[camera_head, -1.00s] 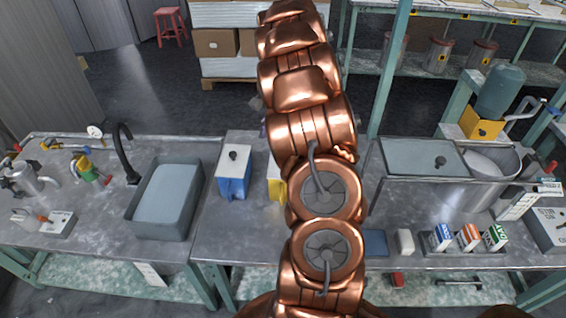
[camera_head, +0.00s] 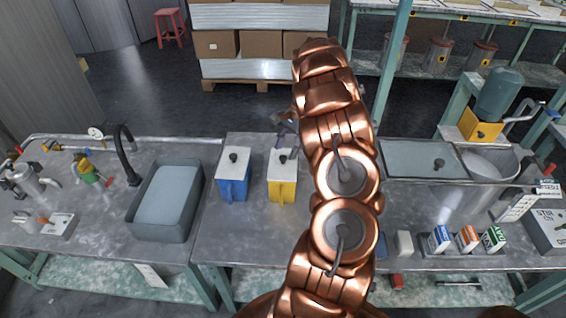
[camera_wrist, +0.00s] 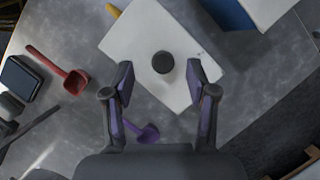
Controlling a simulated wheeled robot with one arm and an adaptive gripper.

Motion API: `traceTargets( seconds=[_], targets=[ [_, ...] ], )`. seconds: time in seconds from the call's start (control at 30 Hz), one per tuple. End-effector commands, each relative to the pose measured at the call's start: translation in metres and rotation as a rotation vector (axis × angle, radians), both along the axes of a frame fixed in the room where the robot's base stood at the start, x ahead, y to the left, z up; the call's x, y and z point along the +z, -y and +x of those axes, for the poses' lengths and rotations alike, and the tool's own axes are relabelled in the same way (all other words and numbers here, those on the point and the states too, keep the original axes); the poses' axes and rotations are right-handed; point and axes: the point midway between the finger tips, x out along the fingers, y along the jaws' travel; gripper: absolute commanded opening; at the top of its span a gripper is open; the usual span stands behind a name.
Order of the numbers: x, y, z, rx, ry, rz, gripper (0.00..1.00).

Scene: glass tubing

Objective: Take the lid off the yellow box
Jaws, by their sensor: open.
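The yellow box (camera_head: 282,191) stands on the grey bench, left of my arm in the head view. Its white lid (camera_wrist: 150,38) is on it, with a round black knob (camera_wrist: 163,62) in the middle. A bit of the box's yellow handle (camera_wrist: 113,11) shows past the lid's edge in the wrist view. My gripper (camera_wrist: 159,80) is open and empty over the lid. Its fingers lie on either side of the knob, with the knob near the fingertip line. I cannot tell the height gap. In the head view my gripper (camera_head: 287,124) is small at the box's far side.
A blue box (camera_head: 233,187) with a similar white lid stands just left of the yellow one. A sink basin (camera_head: 165,200) is further left. A red scoop (camera_wrist: 72,78) and a purple scoop (camera_wrist: 146,133) lie near the box. Small cartons (camera_head: 467,238) stand at the right.

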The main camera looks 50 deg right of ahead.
Motion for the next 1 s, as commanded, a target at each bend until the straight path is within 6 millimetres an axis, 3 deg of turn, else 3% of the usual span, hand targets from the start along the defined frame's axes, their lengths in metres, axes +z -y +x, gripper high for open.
traceTargets(
  seconds=[0.33,0.67,1.0],
  targets=[
    [-0.031,-0.011,0.004,-0.001,0.0,0.001,0.57],
    [-0.036,-0.012,0.005,-0.001,0.002,-0.001,0.57],
    [-0.036,-0.012,0.005,-0.001,0.001,0.0,0.23]
  ],
)
